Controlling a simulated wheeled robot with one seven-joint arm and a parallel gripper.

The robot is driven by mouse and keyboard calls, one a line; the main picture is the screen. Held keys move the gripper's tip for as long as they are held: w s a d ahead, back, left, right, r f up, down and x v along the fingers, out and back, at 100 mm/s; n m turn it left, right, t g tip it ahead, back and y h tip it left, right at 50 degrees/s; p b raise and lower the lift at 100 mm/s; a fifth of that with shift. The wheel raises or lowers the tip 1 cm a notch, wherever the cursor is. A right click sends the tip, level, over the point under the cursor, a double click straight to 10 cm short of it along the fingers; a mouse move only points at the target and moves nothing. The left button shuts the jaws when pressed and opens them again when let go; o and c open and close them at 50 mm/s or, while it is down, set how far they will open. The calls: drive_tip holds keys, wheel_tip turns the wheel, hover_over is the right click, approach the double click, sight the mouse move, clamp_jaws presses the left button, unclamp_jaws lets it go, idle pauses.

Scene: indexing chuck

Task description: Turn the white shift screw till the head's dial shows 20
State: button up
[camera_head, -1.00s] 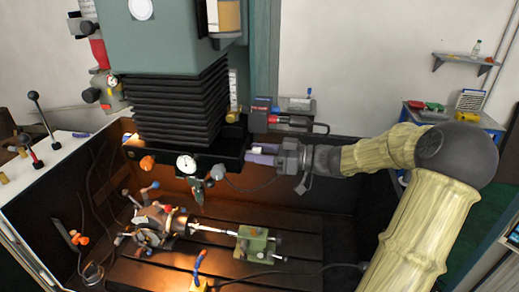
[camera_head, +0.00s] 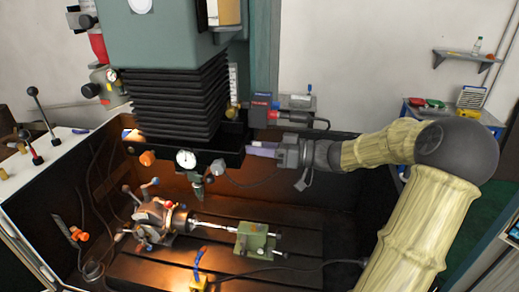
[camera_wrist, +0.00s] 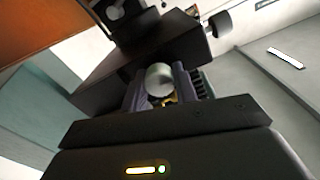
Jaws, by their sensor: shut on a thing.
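My gripper (camera_head: 256,151) reaches in from the right to the right end of the dark block under the black bellows. It is shut, with purple-grey fingers. In the wrist view, a pale round screw head (camera_wrist: 159,79) sits between the two fingers of my gripper (camera_wrist: 160,88), against the dark block; I take it for the white shift screw. In the head view the fingers hide it. A small round white dial (camera_head: 186,159) hangs at the front of the block, too small to read. The indexing chuck (camera_head: 155,217) with its coloured-knob handles stands on the table below.
A grey-and-red device (camera_head: 265,112) sits just above my gripper. The green tailstock (camera_head: 255,240) stands on the slotted table (camera_head: 310,250) below. The black bellows (camera_head: 175,100) rise to the left. Dark enclosure walls surround the table.

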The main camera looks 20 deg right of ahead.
drive_tip(key=m, duration=0.3)
drive_tip(key=shift+b, duration=0.4)
drive_tip(key=m, duration=0.3)
drive_tip(key=shift+m, duration=0.3)
drive_tip(key=m+p, duration=0.1)
drive_tip(key=m, duration=0.3)
drive_tip(key=shift+g, duration=0.3)
drive_tip(key=shift+m, duration=1)
drive_tip(key=o, duration=1)
drive_tip(key=shift+c, duration=0.2)
